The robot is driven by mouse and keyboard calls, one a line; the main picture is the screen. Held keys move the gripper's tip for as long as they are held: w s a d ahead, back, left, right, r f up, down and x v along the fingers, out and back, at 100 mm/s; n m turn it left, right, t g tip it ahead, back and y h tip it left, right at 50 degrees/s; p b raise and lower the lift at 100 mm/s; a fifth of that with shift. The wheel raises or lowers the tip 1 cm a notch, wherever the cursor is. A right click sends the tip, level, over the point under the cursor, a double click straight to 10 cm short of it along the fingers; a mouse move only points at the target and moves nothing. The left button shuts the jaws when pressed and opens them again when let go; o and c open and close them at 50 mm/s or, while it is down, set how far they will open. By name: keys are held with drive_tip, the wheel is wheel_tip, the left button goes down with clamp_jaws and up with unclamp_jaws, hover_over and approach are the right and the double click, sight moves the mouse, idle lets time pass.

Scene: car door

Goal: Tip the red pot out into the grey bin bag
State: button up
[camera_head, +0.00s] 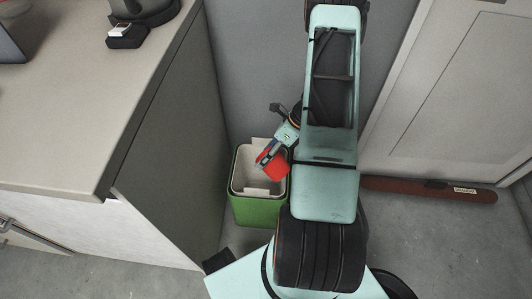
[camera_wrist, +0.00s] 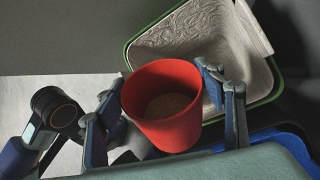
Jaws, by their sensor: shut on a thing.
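The red pot (camera_head: 276,168) is in my gripper (camera_head: 268,156), over the right part of the bin's opening in the head view. The wrist view shows the red pot (camera_wrist: 180,128) between the two fingers of my gripper (camera_wrist: 160,96), with brownish contents at its bottom. The pot looks tilted in the head view; how far is hard to tell. The pale grey bin bag (camera_head: 246,181) lines a green bin (camera_head: 258,211) on the floor. In the wrist view the wrinkled bag (camera_wrist: 215,42) lies open behind the pot; its bottom is hidden.
A counter (camera_head: 90,110) with a dark cabinet side stands close to the left of the bin. A grey wall (camera_head: 250,70) is behind it. A long reddish-brown roll (camera_head: 430,190) lies at the foot of the door (camera_head: 450,90) on the right. My arm covers the space right of the bin.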

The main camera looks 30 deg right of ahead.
drive_tip(key=shift+w+a+f+g+h+p, duration=0.15)
drive_tip(key=shift+g+h+p, duration=0.25)
drive_tip(key=shift+g+p, duration=0.4)
drive_tip(key=shift+w+f+m+p, duration=0.15)
drive_tip(key=shift+f+m+p, duration=0.15)
drive_tip(key=shift+p, duration=0.2)
drive_tip(key=shift+w+a+f+g+h, duration=0.1)
drive_tip(key=shift+f+g+h, duration=0.2)
drive_tip(key=shift+g, duration=0.2)
drive_tip(key=shift+w+a+f+g+h, duration=0.1)
drive_tip(key=shift+f+g+h, duration=0.2)
drive_tip(key=shift+g, duration=0.2)
drive_tip(key=shift+w+f+m+g+h+b, duration=0.3)
drive_tip(key=shift+f+m+g+h+b, duration=0.1)
drive_tip(key=shift+f+g+b, duration=0.5)
drive_tip(key=shift+w+a+f+g+h+b, duration=0.2)
drive_tip(key=shift+f+g+h+b, duration=0.45)
drive_tip(key=shift+b, duration=0.9)
drive_tip(key=shift+r+y, duration=0.25)
drive_tip(key=shift+r+p, duration=1.5)
drive_tip(key=shift+r, duration=1.05)
